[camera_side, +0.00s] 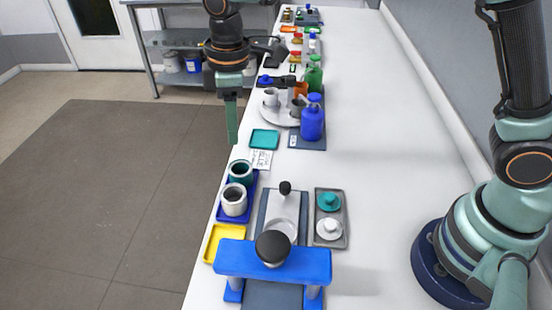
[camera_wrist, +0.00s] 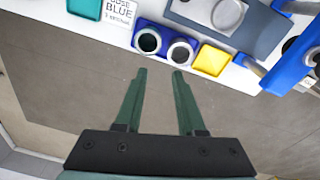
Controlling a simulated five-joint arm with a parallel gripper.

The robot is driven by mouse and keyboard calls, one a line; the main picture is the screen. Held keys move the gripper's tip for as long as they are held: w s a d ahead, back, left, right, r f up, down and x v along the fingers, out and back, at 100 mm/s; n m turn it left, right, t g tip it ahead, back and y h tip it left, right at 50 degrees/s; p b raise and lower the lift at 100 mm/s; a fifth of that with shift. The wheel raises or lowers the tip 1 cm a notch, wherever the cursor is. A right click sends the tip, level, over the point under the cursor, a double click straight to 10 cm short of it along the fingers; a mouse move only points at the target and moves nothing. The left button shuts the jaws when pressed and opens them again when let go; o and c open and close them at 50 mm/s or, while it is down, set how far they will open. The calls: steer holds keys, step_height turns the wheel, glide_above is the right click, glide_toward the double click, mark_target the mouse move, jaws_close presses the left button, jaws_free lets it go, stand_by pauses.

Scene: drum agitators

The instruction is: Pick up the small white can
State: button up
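The small white can (camera_side: 234,200) stands upright in a blue tray (camera_side: 223,217) near the left edge of the white table, with a dark opening on top. A teal can (camera_side: 241,172) stands just behind it in the same tray. In the wrist view the white can (camera_wrist: 181,53) is right of the teal can (camera_wrist: 149,41), both beyond the fingertips. My gripper (camera_side: 232,140) points down, above and behind the cans, out past the table's left edge. In the wrist view my gripper (camera_wrist: 159,72) is open and empty, with floor between its fingers.
A yellow tray (camera_side: 225,241) lies in front of the cans, a card (camera_side: 262,160) and teal tray (camera_side: 265,139) behind. A blue press-like frame (camera_side: 290,262) stands front right. A grey tray (camera_side: 339,195) holds two knobbed pieces.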

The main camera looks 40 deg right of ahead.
steer(key=a+f+n, duration=0.1)
steer(key=a+f, duration=0.2)
glide_above(231, 187)
steer(key=shift+n+g, duration=0.3)
steer(key=f, duration=0.7)
steer(key=shift+w+a, duration=0.25)
steer(key=shift+a, duration=0.1)
steer(key=f, duration=0.3)
steer(key=d+f, duration=0.1)
steer(key=shift+s+f, duration=0.15)
steer(key=shift+s, duration=0.1)
steer(key=shift+a+f, duration=0.1)
steer(key=shift+f, duration=0.45)
jaws_close()
